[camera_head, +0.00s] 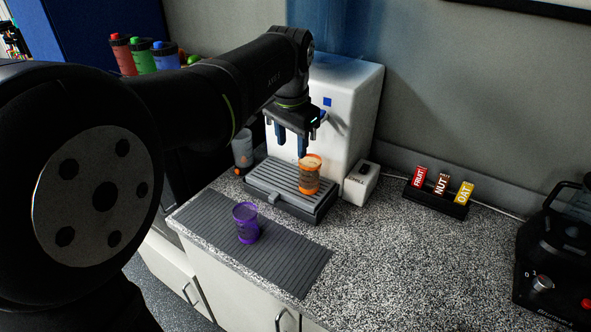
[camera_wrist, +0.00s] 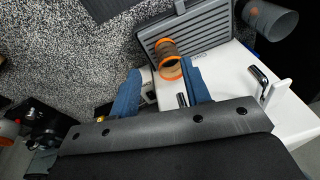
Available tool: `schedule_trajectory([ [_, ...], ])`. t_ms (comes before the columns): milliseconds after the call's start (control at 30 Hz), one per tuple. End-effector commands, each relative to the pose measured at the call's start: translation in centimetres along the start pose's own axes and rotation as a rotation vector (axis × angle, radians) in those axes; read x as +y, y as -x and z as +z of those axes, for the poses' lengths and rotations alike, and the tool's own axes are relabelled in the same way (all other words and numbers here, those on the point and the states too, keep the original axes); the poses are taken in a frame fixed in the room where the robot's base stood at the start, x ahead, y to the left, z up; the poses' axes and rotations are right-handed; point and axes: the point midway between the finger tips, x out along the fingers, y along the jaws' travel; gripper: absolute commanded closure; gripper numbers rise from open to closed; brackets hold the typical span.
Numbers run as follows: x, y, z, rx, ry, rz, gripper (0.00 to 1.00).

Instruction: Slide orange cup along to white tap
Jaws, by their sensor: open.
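The orange cup (camera_head: 309,178), see-through with orange rims, stands upright on the ribbed grey drip tray (camera_head: 285,190), toward its right end. In the wrist view the cup (camera_wrist: 167,55) shows just beyond and between the blue fingertips. My gripper (camera_head: 291,150) is open and empty, fingers pointing down, in front of the white dispenser (camera_head: 345,105) and slightly behind and left of the cup. In the wrist view my gripper (camera_wrist: 160,72) straddles the cup's line; I cannot tell whether they touch.
A purple cup (camera_head: 246,223) stands on the grey ribbed mat (camera_head: 290,262). A clear grey cup (camera_head: 242,149) is left of the tray. A small white box (camera_head: 360,184) stands close right of it. A labelled bar rack (camera_head: 436,200) is farther right. The right counter is mostly free.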

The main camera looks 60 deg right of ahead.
Motion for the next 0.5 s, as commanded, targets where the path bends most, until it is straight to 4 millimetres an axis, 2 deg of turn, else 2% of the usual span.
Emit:
schedule_trajectory([
  [33,1.2,-3.0,0.2,-0.103,-0.078,-0.028,0.67],
  [100,2.4,-6.5,0.9,-0.253,-0.196,-0.091,0.80],
  [200,3.8,-10.6,1.8,-0.458,-0.375,-0.197,1.00],
  [300,5.2,-13.7,2.3,-0.644,-0.556,-0.321,1.00],
  [367,6.1,-15.0,2.2,-0.743,-0.664,-0.400,1.00],
  [500,8.7,-17.0,0.2,-0.939,-0.911,-0.594,1.00],
])
